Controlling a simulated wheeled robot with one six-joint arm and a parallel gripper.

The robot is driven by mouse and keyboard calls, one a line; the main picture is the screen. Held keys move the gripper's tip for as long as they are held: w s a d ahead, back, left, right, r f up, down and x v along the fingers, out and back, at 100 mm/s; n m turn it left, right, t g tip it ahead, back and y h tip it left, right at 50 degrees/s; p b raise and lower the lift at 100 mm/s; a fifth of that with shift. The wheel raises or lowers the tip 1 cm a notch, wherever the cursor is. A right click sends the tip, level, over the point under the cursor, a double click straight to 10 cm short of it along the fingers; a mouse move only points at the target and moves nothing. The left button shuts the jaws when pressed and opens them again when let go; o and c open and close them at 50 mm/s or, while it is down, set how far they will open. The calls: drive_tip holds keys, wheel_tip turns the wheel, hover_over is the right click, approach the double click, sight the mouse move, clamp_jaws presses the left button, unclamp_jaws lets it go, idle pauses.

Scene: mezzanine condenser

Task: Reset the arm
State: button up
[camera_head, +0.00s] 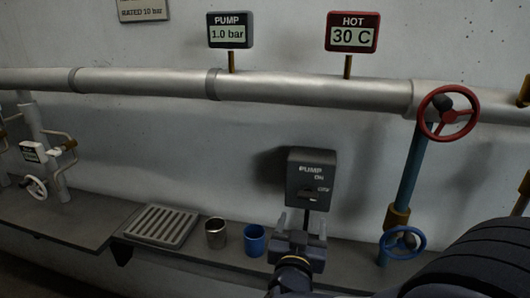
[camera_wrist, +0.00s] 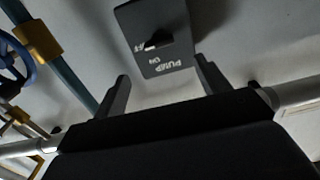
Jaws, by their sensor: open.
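My gripper (camera_head: 302,224) is in front of the wall, just below the dark pump switch box (camera_head: 311,176). Its two fingers stand apart with nothing between them. The wrist view also shows my gripper (camera_wrist: 160,92), with the pump switch box (camera_wrist: 154,38) beyond the fingertips and upside down. The box carries the words PUMP and ON and a small lever, which is small in the head view. My arm (camera_head: 480,265) fills the lower right of the head view.
A steel cup (camera_head: 216,233), a blue cup (camera_head: 254,240) and a slotted tray (camera_head: 160,225) are on the ledge left of my gripper. A red handwheel (camera_head: 448,113) and a blue handwheel (camera_head: 403,244) are at right. Gauges read PUMP 1.0 bar (camera_head: 229,31) and HOT 30 C (camera_head: 352,33).

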sight(307, 198)
drive_tip(key=p+x, duration=0.1)
drive_tip(key=x, duration=0.8)
drive_tip(key=shift+w+d, duration=0.1)
drive_tip(key=shift+w, duration=0.1)
drive_tip(key=shift+p, duration=0.5)
drive_tip(key=shift+n+p, duration=0.35)
drive_tip(key=shift+n, duration=0.25)
drive_tip(key=shift+s, duration=0.1)
drive_tip(key=shift+f+b, duration=0.2)
drive_tip(key=shift+b, duration=0.35)
